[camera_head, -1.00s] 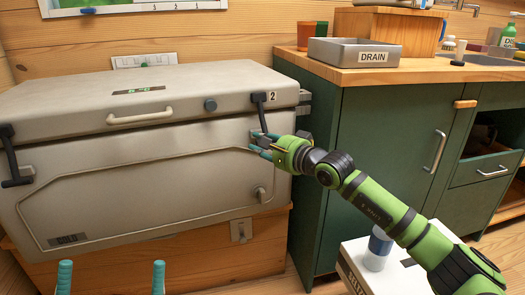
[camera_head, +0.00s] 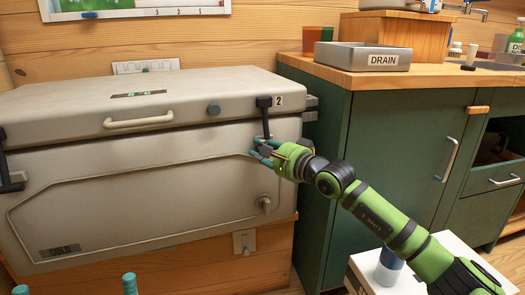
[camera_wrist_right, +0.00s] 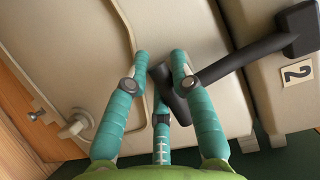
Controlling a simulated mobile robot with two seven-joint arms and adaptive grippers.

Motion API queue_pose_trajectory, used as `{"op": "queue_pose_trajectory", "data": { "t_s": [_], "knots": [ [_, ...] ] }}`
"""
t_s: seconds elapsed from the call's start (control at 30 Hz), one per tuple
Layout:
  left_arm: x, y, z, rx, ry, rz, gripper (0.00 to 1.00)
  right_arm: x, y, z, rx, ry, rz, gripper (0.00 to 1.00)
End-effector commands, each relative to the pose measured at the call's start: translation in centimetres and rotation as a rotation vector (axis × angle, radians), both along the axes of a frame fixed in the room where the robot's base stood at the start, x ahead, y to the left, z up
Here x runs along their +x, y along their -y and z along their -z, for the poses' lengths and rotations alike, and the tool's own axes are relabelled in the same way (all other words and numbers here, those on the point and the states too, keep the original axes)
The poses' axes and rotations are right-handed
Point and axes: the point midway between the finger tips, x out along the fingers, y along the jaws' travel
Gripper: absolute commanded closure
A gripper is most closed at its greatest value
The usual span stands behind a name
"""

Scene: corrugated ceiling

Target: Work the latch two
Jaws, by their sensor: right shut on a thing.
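Latch two is a black T-shaped handle (camera_head: 264,122) hanging down the front right of the grey cooler (camera_head: 120,185), beside the label "2" (camera_head: 279,101). My right gripper (camera_head: 264,152) is at its lower end, its teal fingers shut on the crossbar. In the right wrist view the latch's black bar (camera_wrist_right: 238,62) runs from the lid down between the fingertips (camera_wrist_right: 160,75), with the crossbar among the fingers. My left gripper (camera_head: 75,286) shows only two teal fingertips at the bottom left, wide apart with nothing seen between them.
Another black latch (camera_head: 8,170) hangs at the cooler's left edge. A lid handle (camera_head: 138,121) and a drain plug (camera_head: 264,203) are on the front. A green cabinet (camera_head: 385,160) with a "DRAIN" tray (camera_head: 335,57) stands right. A white box (camera_head: 365,268) is below my right arm.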

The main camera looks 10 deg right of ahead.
Motion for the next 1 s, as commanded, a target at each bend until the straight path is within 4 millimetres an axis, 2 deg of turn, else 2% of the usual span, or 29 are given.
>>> {"op": "queue_pose_trajectory", "data": {
  "t_s": [0.43, 0.47, 0.5, 1.0],
  "knots": [
    [-0.01, -0.07, 0.0, -0.002, 0.002, -0.001, 0.0, 0.08, 0.12, -0.3, 0.001, 0.008, 0.003, 1.0],
    [-0.01, -0.07, -0.01, -0.002, 0.002, -0.001, 0.0, 0.07, 0.13, -0.3, 0.001, 0.008, 0.003, 0.64],
    [-0.01, -0.07, -0.01, -0.003, 0.003, -0.001, 0.0, 0.07, 0.12, -0.31, 0.002, 0.007, 0.003, 0.5],
    [-0.08, -0.03, -0.18, -0.003, 0.009, 0.001, 0.0, 0.02, 0.04, 0.03, 0.0, 0.0, 0.001, 0.5]
  ]
}}
